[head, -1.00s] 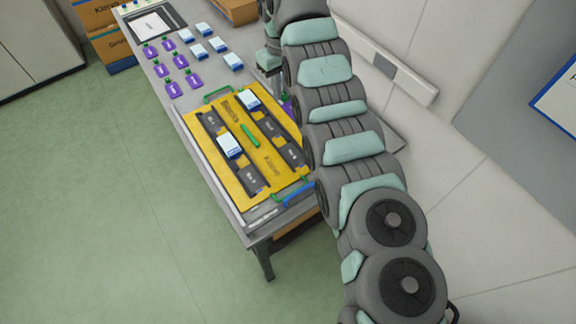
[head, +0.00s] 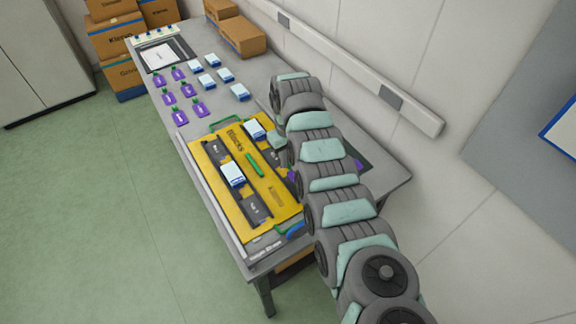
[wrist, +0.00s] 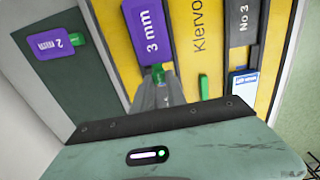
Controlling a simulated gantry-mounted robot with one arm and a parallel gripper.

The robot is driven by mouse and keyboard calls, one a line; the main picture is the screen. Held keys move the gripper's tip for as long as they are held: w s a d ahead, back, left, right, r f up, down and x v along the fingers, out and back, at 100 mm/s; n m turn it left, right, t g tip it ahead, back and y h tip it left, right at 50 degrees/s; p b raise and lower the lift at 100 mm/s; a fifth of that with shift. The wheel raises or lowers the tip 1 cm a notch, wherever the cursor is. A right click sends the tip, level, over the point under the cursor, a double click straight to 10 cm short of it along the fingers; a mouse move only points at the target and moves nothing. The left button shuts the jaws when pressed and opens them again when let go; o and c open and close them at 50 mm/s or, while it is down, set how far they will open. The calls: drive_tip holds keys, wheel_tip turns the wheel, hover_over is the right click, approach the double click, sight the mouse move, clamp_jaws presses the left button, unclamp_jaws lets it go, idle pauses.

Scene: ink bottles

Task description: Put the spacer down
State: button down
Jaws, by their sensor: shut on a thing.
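The spacer is a purple tag (wrist: 152,28) marked "3 mm" with a green grip at its near end. My gripper (wrist: 157,78) is shut on that green grip in the wrist view. The spacer lies over the dark slot along one side of the yellow board (wrist: 190,30); whether it touches the slot floor I cannot tell. In the head view the yellow board (head: 215,165) is on the table, and a bit of purple (head: 293,175) shows by its right edge. My arm hides most of the gripper there.
Another purple tag (wrist: 50,44), marked 2, lies on a dark surface beside the board. Two white-and-blue blocks (head: 232,174) sit in the board, with a green bar (head: 255,165) between the slots. Several purple tags (head: 180,117) and blocks (head: 240,92) stand further back.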

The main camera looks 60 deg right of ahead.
drive_tip(key=shift+f, duration=1.65)
drive_tip(key=shift+f+b, duration=0.1)
drive_tip(key=shift+b, duration=0.2)
drive_tip(key=shift+f, duration=0.1)
drive_tip(key=c, duration=1.3)
unclamp_jaws()
drive_tip(key=shift+c, duration=0.2)
wheel_tip(320, 180, up, 12)
drive_tip(key=p, duration=0.1)
drive_tip(key=shift+r, duration=0.2)
drive_tip(key=shift+w, duration=0.1)
